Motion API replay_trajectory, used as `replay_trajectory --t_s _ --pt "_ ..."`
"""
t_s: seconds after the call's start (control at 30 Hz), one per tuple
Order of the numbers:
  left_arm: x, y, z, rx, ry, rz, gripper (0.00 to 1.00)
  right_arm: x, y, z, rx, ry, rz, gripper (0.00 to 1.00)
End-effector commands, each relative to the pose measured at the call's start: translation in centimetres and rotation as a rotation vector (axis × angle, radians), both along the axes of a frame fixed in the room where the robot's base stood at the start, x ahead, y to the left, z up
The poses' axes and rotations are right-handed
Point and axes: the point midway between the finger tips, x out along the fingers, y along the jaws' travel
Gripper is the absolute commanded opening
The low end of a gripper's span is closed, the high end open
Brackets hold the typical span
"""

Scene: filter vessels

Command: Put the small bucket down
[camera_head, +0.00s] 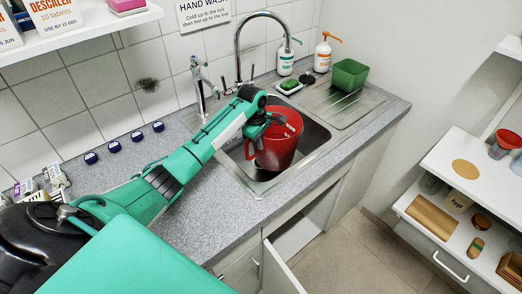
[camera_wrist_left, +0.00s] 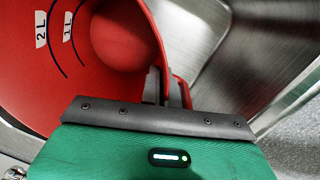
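The small bucket (camera_head: 277,146) is red and stands out against the steel sink (camera_head: 310,150), in or just above its basin. Its underside is hidden, so I cannot tell whether it touches the sink floor. In the left wrist view the inside of the bucket (camera_wrist_left: 90,70) shows 2 L and 1 L marks, and its handle (camera_wrist_left: 178,88) runs down behind my gripper's dark edge. My right gripper is not in view.
A tap (camera_head: 238,60) rises behind the basin. A green box (camera_head: 349,75), a soap bottle (camera_head: 286,60) and an orange-topped bottle (camera_head: 323,54) stand near the drainboard (camera_head: 345,102). Blue caps (camera_head: 114,147) line the back counter. A cupboard door (camera_head: 283,268) hangs open below. Shelves stand right.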

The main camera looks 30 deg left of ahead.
Motion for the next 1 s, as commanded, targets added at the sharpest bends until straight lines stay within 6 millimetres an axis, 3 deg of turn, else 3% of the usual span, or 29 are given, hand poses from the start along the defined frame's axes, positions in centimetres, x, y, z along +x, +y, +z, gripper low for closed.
replay_trajectory --t_s 0.33,0.73,0.87,1.0 --pt "0.0 0.0 -4.2 0.0 0.0 0.0 0.0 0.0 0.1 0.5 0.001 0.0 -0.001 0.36" --pt "0.0 0.0 -4.6 0.0 -0.001 0.0 0.0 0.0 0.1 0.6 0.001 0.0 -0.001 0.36" --pt "0.0 0.0 -4.8 0.0 0.0 0.0 0.24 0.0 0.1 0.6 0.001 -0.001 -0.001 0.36" --pt "0.0 0.0 -4.8 0.0 0.0 0.0 0.24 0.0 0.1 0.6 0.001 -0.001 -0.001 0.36"
